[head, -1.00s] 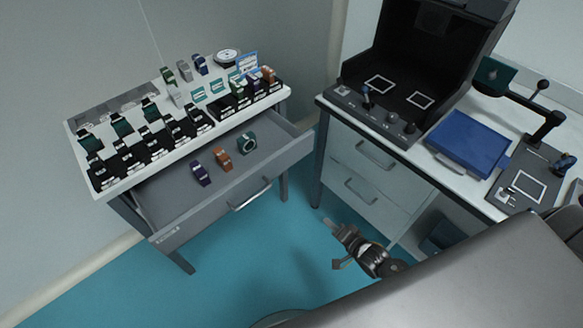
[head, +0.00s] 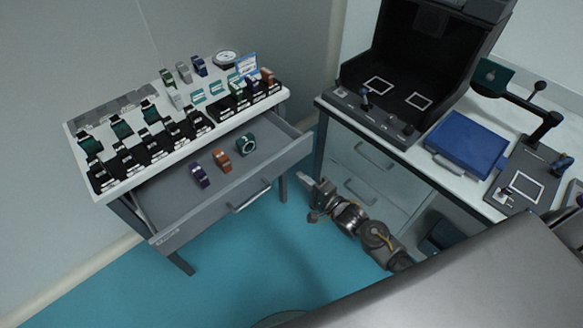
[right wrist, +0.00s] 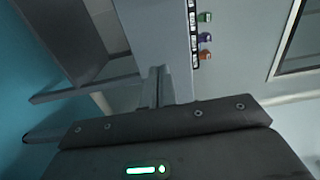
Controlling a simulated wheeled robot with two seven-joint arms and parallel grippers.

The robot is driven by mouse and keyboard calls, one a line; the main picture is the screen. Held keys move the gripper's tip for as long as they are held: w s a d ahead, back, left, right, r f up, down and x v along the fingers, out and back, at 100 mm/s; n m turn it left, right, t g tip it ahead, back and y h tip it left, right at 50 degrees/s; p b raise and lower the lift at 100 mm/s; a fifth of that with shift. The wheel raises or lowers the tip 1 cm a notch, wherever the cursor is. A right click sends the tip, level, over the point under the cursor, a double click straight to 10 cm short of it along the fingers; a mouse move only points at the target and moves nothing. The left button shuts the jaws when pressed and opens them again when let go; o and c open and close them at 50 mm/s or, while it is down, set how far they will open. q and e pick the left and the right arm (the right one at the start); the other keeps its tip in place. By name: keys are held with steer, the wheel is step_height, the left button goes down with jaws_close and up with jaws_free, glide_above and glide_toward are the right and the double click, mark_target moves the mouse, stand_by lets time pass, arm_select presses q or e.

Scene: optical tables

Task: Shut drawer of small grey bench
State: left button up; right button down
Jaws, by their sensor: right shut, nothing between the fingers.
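The small grey bench (head: 75,127) stands at the left with its drawer (head: 165,207) pulled out. The drawer front has a bar handle (head: 250,196). A purple watch (head: 200,176), an orange watch (head: 221,160) and a green watch (head: 246,145) lie inside the drawer. My right gripper (head: 306,183) is shut and empty, to the right of the drawer front and apart from it in the head view. Its closed fingers (right wrist: 160,84) also show in the right wrist view, before grey surfaces I cannot firmly identify. My left gripper is out of view.
Several watches on black stands and small signs crowd the bench top. A white-topped workbench (head: 416,160) with its own drawers stands close on the right, bearing a blue case (head: 468,143) and a black booth (head: 425,65). Teal floor (head: 245,260) is clear in front.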

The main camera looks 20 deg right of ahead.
mark_target(286, 162)
steer(key=x, duration=0.4)
steer(key=shift+w, duration=0.15)
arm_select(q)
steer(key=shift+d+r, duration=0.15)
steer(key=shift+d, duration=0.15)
arm_select(e)
steer(key=shift+w+a, duration=0.3)
steer(key=shift+w, duration=0.35)
